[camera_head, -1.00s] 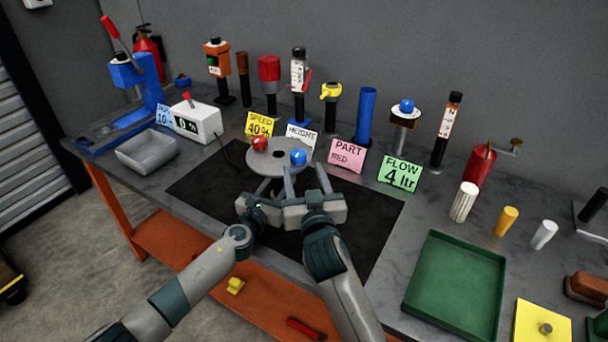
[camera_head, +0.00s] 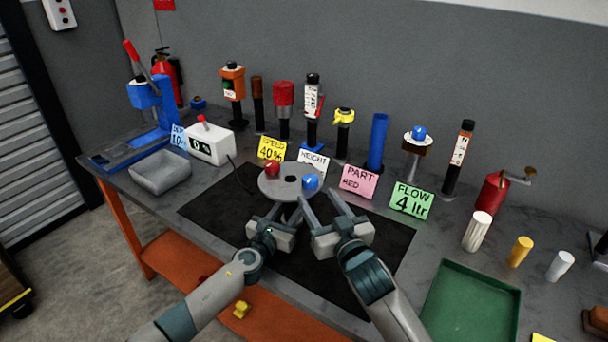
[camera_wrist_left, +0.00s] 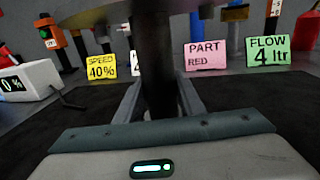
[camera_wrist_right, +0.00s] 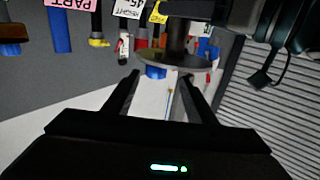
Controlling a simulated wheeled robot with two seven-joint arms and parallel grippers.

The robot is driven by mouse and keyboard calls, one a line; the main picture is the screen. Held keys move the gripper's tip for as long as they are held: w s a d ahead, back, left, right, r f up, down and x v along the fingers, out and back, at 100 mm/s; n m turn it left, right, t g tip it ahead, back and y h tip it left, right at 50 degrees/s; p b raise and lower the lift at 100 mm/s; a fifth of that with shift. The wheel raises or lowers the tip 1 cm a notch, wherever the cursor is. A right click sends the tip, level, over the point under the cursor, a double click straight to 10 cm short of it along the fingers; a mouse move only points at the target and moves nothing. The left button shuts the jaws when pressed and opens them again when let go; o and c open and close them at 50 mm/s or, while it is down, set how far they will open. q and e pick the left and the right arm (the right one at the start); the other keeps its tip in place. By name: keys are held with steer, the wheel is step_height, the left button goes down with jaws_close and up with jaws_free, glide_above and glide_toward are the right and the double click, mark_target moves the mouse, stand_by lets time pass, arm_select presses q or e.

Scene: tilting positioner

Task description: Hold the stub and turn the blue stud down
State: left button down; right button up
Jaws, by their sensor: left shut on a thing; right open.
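The tilting positioner's round grey disc (camera_head: 276,192) carries a red stud (camera_head: 272,168) at its far left and the blue stud (camera_head: 310,181) at its right. A dark upright stub (camera_wrist_left: 155,60) stands under the disc in the left wrist view. My left gripper (camera_head: 284,208) is shut on this stub, below the disc; the disc's edge hides the grip in the head view. My right gripper (camera_head: 319,196) is open and empty, its fingertips just in front of the blue stud. The blue stud (camera_wrist_right: 155,72) also shows beyond and between its fingers in the right wrist view, apart from them.
The positioner stands on a black mat (camera_head: 220,205). Behind it are cards, including a pink PART RED card (camera_head: 358,182), and a row of upright tools. A grey tray (camera_head: 160,175) lies left, a green tray (camera_head: 470,308) right. The mat's right side is clear.

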mark_target(303, 173)
arm_select(q)
steer(key=shift+s+f, duration=0.1)
arm_select(e)
steer(key=shift+w+d+r+n+g+y, duration=0.1)
steer(key=shift+d+n+g+y, duration=0.05)
steer(key=shift+d+n+y, duration=0.15)
steer(key=shift+w+d+r+n+g+y, duration=0.1)
steer(key=shift+d+n+g+y, duration=0.1)
steer(key=shift+d+y, duration=0.2)
steer(key=shift+a, duration=0.1)
steer(key=x, duration=1.2)
steer(key=c, duration=1)
steer(key=shift+c, duration=0.2)
